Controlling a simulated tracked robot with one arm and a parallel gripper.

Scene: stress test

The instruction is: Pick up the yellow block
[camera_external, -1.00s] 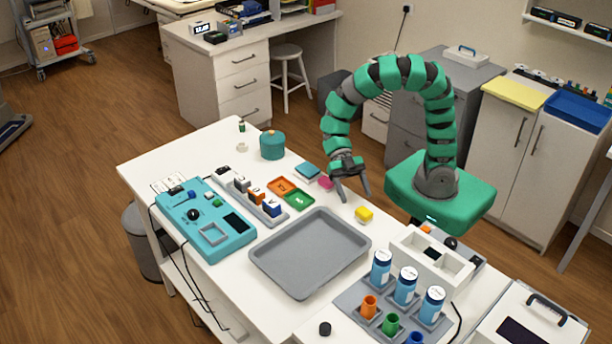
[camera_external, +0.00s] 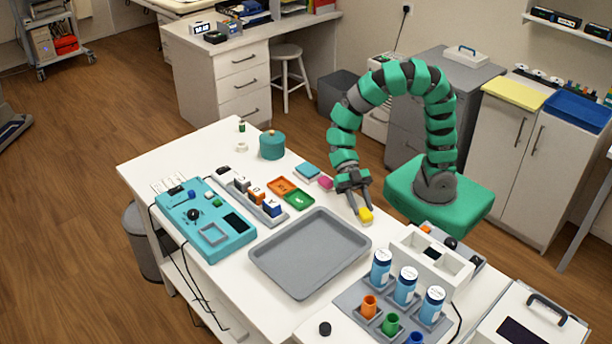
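The yellow block (camera_external: 366,216) is a small cube on the white table, just right of the grey tray's upper right corner. My gripper (camera_external: 362,209) points down at it, with its dark fingertips at the block's upper edge, one on the left and one on the right. The fingers look only about a block's width apart. I cannot tell whether they touch or grip the block. The block appears to be at table height.
A grey tray (camera_external: 258,252) lies close to the left. A white divided box (camera_external: 405,254) and a rack with blue-and-white bottles (camera_external: 405,286) stand at the front right.

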